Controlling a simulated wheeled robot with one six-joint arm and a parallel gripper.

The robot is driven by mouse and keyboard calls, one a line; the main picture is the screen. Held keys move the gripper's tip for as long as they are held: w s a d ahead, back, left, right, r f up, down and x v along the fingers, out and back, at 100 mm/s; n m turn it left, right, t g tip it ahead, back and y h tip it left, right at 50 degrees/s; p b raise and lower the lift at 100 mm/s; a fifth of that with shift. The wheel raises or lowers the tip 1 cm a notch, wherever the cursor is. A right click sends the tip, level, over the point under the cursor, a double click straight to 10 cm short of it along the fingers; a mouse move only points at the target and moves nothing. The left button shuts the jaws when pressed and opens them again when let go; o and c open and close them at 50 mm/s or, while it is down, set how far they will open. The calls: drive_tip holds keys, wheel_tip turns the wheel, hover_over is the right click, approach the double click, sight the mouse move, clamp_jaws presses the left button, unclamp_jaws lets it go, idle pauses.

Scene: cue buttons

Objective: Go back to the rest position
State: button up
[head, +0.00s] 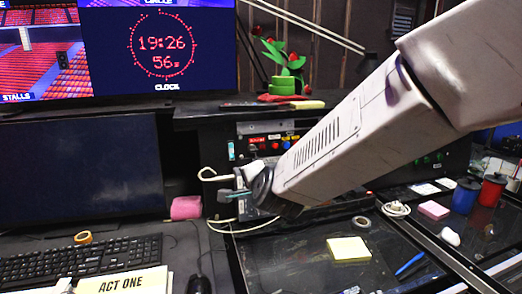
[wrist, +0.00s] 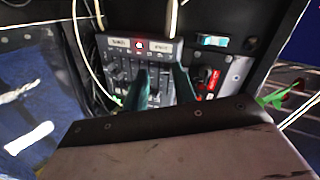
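My gripper (head: 224,208) is at the end of my white arm, which reaches in from the upper right in the head view. Its two dark green fingers point left and stand apart with nothing seen between them. In the wrist view my gripper (wrist: 161,75) shows its fingers in front of a panel of sliders (wrist: 125,72) with two pale labels and a red lit spot. I cannot tell whether the fingertips touch it. In the head view a panel with coloured buttons (head: 268,141) is behind the arm, partly hidden by it.
A dark monitor (head: 80,170) and keyboard (head: 75,262) are at left, with an ACT ONE card (head: 122,282) in front. White cables (head: 215,176) loop near my gripper. A yellow note pad (head: 348,249), blue pen (head: 409,264) and tape roll (head: 361,222) lie on the dark desk.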

drive_tip(key=s+d+f+n+g, duration=0.2)
drive_tip(key=s+d+n+g, duration=0.25)
drive_tip(key=s, duration=0.25)
drive_tip(key=s+d+f+n+g, duration=0.2)
drive_tip(key=s+d+n+g, duration=0.1)
drive_tip(key=s+n, duration=0.3)
drive_tip(key=s+d+r+g+h, duration=0.2)
drive_tip(key=s+d, duration=0.8)
drive_tip(key=d, duration=0.1)
drive_tip(key=s+d+r+g+h, duration=0.1)
drive_tip(key=s+d+r+h, duration=0.1)
drive_tip(key=s+d, duration=0.9)
drive_tip(key=shift+s+r+n+g, duration=0.2)
drive_tip(key=shift+r+n+g, duration=0.2)
drive_tip(key=shift+r, duration=0.3)
drive_tip(key=shift+a, duration=0.1)
